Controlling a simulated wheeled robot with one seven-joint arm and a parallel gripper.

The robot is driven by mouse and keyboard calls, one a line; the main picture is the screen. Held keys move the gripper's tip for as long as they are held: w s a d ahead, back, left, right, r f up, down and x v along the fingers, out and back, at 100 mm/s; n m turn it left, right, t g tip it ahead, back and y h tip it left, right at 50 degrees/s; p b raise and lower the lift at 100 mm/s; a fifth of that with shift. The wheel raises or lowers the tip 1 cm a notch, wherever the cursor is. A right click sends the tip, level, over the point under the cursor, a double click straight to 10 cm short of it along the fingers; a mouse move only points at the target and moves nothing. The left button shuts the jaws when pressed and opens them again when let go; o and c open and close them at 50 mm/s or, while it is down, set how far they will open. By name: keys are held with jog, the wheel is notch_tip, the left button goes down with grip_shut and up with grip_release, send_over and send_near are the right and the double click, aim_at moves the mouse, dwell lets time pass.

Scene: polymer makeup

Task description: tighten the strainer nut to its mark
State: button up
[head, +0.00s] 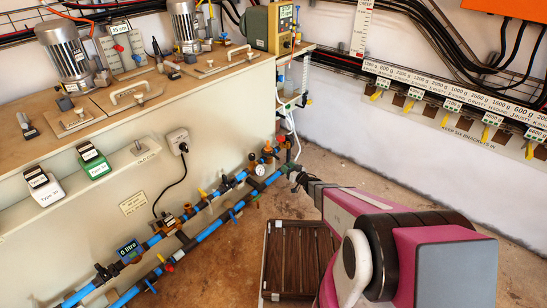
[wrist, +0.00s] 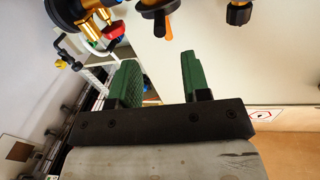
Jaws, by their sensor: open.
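Two blue pipe runs (head: 215,224) with dark fittings cross the front of the cream cabinet in the head view. I cannot tell for certain which fitting is the strainer nut, and its mark is not readable. A brass fitting (head: 170,222) sits mid-run; another orange-brass part (head: 267,148) is near the right end.
A round gauge (head: 259,169) and valve handles stand out from the pipes. A brown slatted platform (head: 296,255) lies on the floor beside my arm. Motors (head: 64,52) stand on the bench top.

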aim_at(272, 154)
jog(key=x, duration=1)
jog(key=shift+w+a, duration=0.2)
jog(key=shift+w, duration=0.1)
grip_shut()
